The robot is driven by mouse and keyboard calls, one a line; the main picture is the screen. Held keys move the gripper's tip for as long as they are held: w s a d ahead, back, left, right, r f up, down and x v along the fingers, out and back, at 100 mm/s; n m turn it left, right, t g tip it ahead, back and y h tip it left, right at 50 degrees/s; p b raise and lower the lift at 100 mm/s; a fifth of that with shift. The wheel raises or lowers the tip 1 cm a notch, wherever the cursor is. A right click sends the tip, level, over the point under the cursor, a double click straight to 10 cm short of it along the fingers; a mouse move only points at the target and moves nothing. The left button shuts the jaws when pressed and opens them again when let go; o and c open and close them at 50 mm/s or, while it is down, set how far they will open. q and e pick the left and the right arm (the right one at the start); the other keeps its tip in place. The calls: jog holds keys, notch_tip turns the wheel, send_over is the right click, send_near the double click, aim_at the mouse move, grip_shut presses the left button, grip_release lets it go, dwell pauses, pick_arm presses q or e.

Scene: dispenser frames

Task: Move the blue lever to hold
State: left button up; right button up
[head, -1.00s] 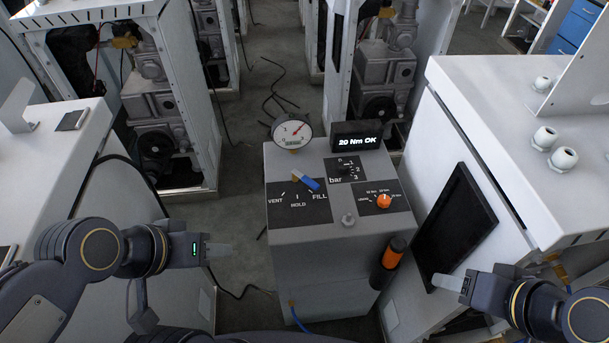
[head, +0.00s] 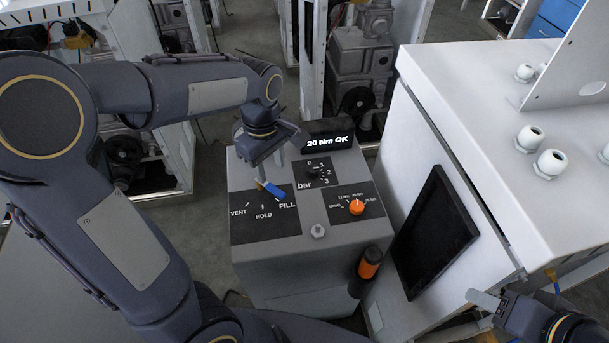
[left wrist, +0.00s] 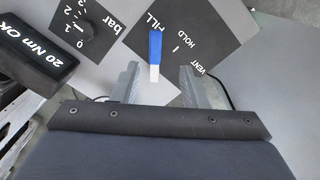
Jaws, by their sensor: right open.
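The blue lever (head: 275,190) sits on the black VENT/HOLD/FILL plate (head: 252,227) on top of the grey box and points to FILL. In the left wrist view the blue lever (left wrist: 155,48) also points at the FILL label. My left gripper (head: 280,162) is over the lever, pointing down. In the left wrist view my left gripper (left wrist: 160,70) is open, its fingers apart on either side of the lever's pale end. I cannot tell its exact height over the plate. My right gripper (head: 484,300) is open and empty at the lower right, away from the box.
The display (head: 328,140) reads "20 Nm OK". A bar knob (head: 313,174), an orange knob (head: 357,207) and a small metal fitting (head: 318,231) share the box top. An orange-black handle (head: 366,268) is at its right side. A white cabinet (head: 470,170) stands close on the right.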

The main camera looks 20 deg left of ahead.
aim_at(277, 190)
pick_arm(q)
jog(key=shift+w+d+f, duration=0.2)
jog(key=shift+w+f, duration=0.1)
jog(key=shift+w, duration=0.2)
jog(key=shift+f, duration=0.35)
notch_tip(277, 190, down, 7)
jog(key=shift+r, duration=0.1)
jog(key=shift+c, duration=0.4)
grip_shut()
